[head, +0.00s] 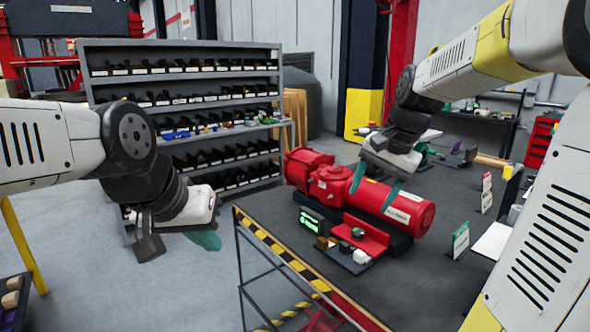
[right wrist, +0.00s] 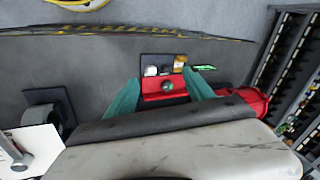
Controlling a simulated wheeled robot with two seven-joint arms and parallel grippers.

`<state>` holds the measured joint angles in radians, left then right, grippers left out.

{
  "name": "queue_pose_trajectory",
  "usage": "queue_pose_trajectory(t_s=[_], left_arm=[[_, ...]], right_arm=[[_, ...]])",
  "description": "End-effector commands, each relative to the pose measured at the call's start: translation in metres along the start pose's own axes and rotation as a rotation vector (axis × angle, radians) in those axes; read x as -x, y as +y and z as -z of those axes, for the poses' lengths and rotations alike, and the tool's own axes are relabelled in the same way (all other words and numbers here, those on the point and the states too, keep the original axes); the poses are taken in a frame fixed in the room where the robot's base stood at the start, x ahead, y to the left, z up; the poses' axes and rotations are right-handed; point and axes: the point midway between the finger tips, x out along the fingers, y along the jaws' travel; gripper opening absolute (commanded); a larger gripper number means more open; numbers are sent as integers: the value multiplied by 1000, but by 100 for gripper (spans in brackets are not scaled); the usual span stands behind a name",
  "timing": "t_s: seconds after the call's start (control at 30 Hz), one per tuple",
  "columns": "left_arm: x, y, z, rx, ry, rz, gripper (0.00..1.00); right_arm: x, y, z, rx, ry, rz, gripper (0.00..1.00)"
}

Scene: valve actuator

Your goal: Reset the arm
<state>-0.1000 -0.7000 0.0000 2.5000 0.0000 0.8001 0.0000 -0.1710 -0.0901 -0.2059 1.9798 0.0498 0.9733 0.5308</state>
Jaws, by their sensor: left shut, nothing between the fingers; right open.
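A red valve actuator (head: 405,208) lies on the dark workbench in the head view, and its end shows at the right of the right wrist view (right wrist: 247,98). A small red block with a round knob (head: 360,238) stands in front of it. The block also shows in the right wrist view (right wrist: 165,87), between the fingertips in the picture. My right gripper (head: 376,187) is above the actuator, open and empty, with green fingers; its fingers show in the right wrist view (right wrist: 162,90). My left gripper (head: 207,241) is shut and empty, left of the workbench over the floor.
A lit green display (head: 309,224) and small parts stand at the bench's front edge (head: 285,258), marked with yellow and black stripes. Signs (head: 460,240) stand at the right. A grey shelf rack with many bins (head: 180,47) stands behind on the left.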

Motion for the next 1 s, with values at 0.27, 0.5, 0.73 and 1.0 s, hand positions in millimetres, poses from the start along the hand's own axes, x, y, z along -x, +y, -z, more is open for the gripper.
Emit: queue_pose_trajectory(t_s=[0.27,0.5,0.73,1.0], left_arm=[[0,0,0,0,0,0,0],[0,0,0,0,0,0,0],[0,0,0,0,0,0,0],[0,0,0,0,0,0,0]], right_arm=[[36,38,-101,432,148,83,62],[33,61,-146,659,243,73,62],[31,64,-152,696,257,68,62],[32,64,-152,693,256,69,62]])
